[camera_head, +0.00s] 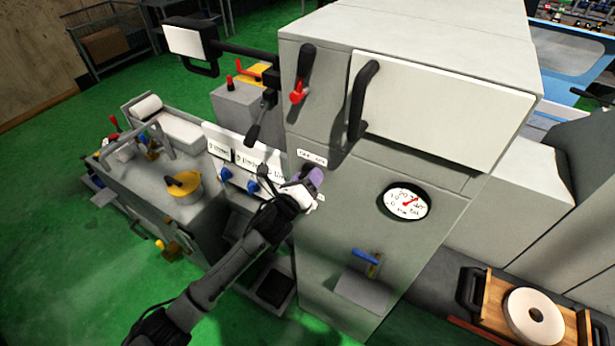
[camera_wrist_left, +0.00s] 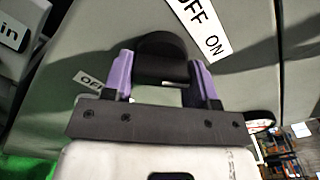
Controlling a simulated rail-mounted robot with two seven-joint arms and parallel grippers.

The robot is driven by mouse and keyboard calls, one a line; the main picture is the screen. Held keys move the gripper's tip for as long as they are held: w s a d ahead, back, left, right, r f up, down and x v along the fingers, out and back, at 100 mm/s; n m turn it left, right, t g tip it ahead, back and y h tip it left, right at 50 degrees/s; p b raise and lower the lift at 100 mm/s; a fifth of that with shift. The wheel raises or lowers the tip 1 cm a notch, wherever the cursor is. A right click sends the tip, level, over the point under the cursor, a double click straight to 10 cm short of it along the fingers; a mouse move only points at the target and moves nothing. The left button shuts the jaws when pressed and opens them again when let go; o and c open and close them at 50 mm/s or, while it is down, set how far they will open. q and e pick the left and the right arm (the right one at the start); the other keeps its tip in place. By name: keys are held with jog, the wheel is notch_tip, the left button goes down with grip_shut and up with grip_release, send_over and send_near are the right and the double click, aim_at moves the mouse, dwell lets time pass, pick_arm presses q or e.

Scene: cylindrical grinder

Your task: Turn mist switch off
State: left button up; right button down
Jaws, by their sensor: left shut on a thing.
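The mist switch is a dark rounded knob (camera_wrist_left: 163,60) between the two purple fingers in the left wrist view. A white label reading "OFF ON" (camera_wrist_left: 207,30) sits beside it on the grey panel. In the head view my left gripper (camera_head: 312,180) is at the front left edge of the grey cabinet (camera_head: 345,235), just under the small white label (camera_head: 311,158). My left gripper (camera_wrist_left: 163,80) is shut on the knob, which it hides in the head view. Which way the knob points is hard to tell. My right gripper is not in view.
Blue knobs (camera_head: 252,187) line the panel to the left of my gripper. A black lever (camera_head: 257,125) hangs above it. To the right are a pressure gauge (camera_head: 405,202) and a blue-handled valve (camera_head: 366,258). A grinding wheel (camera_head: 536,318) lies in a wooden tray at lower right.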

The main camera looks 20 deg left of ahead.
pick_arm(q)
jog(key=n, duration=0.3)
jog(key=n+p, duration=0.1)
jog(key=n, duration=0.2)
jog(key=shift+d+r+p, duration=0.1)
jog(key=shift+r+p, duration=0.1)
jog(key=shift+p, duration=0.1)
jog(key=shift+n+p, duration=0.35)
jog(key=shift+n, duration=1.55)
jog(key=o, duration=0.9)
jog(key=shift+s, duration=0.15)
jog(key=s+a+b, duration=0.2)
jog(key=s, duration=1.1)
jog(key=shift+s+a+b, duration=0.15)
jog(key=shift+s+b, duration=0.05)
jog(key=shift+b, duration=0.15)
jog(key=shift+n, duration=0.4)
